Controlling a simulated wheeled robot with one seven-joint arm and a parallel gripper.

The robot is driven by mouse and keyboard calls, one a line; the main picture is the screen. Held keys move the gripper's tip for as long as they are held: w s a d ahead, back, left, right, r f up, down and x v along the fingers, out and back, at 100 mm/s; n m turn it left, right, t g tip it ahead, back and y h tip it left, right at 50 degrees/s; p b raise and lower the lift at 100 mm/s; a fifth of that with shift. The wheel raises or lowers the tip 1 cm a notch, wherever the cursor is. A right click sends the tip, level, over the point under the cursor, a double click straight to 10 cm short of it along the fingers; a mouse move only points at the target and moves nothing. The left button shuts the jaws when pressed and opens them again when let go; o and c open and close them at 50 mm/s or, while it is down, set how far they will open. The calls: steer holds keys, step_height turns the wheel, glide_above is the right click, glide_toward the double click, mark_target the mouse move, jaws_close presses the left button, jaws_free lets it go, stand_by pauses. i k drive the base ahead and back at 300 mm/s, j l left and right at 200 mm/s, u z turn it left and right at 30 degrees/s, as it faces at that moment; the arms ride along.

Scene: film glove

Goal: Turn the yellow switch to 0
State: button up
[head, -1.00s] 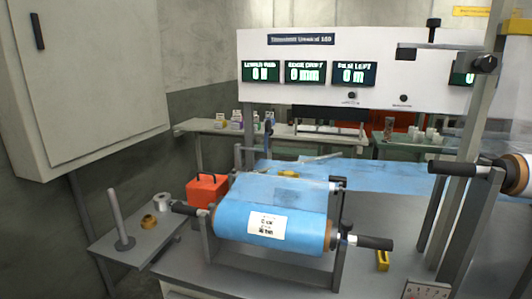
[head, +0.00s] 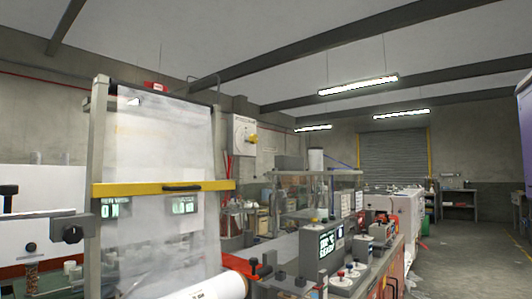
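A pale grey box (head: 243,135) is mounted on the back wall, right of the tall film frame. Its face carries a small dial or knob and a yellowish part at its right edge. It may be the yellow switch, but it is too small to read any mark or setting. No other clear yellow switch shows. My gripper is not in view.
A tall frame with clear film (head: 165,150) and a yellow crossbar (head: 150,188) fills the left. A white roll (head: 215,286) lies below it. A control unit with a lit screen (head: 322,245) and several small devices stand centre right. The floor (head: 460,262) at far right looks clear.

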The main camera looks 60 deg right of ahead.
mark_target(254, 139)
steer(key=z, duration=0.95)
